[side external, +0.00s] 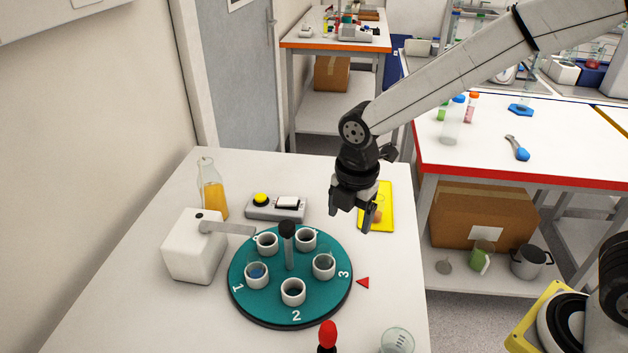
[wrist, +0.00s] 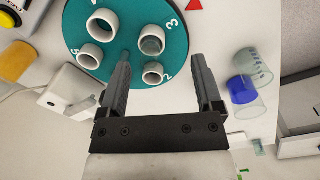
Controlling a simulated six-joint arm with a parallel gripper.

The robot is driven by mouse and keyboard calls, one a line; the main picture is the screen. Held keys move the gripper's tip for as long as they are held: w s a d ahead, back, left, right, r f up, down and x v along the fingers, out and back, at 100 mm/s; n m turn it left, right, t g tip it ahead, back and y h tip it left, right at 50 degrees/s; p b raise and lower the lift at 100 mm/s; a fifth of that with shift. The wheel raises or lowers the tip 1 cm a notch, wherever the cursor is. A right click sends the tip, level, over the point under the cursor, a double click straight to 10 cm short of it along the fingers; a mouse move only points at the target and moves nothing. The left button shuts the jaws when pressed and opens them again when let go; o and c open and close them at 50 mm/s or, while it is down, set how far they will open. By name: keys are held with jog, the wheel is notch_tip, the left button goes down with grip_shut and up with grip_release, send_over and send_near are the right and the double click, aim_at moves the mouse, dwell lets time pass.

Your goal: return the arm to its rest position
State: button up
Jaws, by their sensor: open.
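My gripper (side external: 352,212) hangs from my arm above the back right of the white table (side external: 150,290), pointing down. In the wrist view its two fingers (wrist: 161,72) are apart, with nothing between them. In the side view it is above and behind the round teal carousel (side external: 262,312), near a yellow pad (side external: 385,205). The carousel carries several white cups around a dark central post (side external: 287,250). The numbers 1, 2 and 3 show on it. A red triangle (side external: 363,282) lies beside the number 3.
A white box with a grey arm (side external: 195,250) stands left of the carousel. A flask of orange liquid (side external: 212,192) and a device with a yellow button (side external: 275,208) are behind. A red-topped object (side external: 327,335) and a clear beaker (side external: 397,342) are in front. A red-edged bench (side external: 470,168) stands right.

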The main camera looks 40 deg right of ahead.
jog(key=s+d+f+m+t, duration=0.1)
jog(key=s+d+m, duration=0.3)
jog(key=m, duration=0.6)
jog(key=s+d+f+m+t, duration=0.1)
jog(key=s+d+m, duration=0.4)
jog(key=d+m, duration=0.3)
jog(key=m, duration=0.3)
jog(key=shift+s+d+f, duration=0.15)
jog(key=shift+d+f, duration=0.15)
jog(key=shift+f, duration=0.1)
jog(key=shift+c, duration=0.2)
